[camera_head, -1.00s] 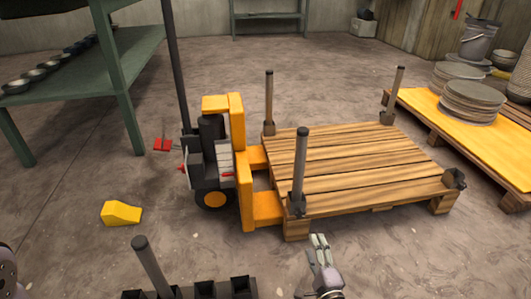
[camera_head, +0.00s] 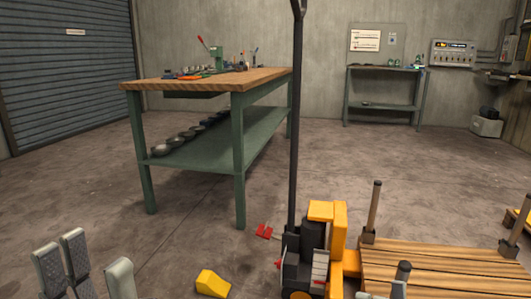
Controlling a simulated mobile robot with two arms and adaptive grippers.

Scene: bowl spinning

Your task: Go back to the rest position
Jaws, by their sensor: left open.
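My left gripper (camera_head: 92,262) is at the lower left of the head view, fingers pointing up. Its grey fingers stand apart with nothing between them. Pale tips of my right gripper (camera_head: 384,291) show at the bottom edge, in front of the pallet (camera_head: 440,265). The rest of that gripper is cut off, so whether it is open or shut cannot be told. The yellow and black pallet jack (camera_head: 318,250) stands at the pallet's left end, its long dark handle upright. No bowl is seen in either gripper.
A green workbench (camera_head: 205,82) stands behind, with several dark bowls (camera_head: 190,137) on its lower shelf. A yellow wedge (camera_head: 212,283) lies on the floor near my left gripper. A second bench (camera_head: 385,105) is at the back wall.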

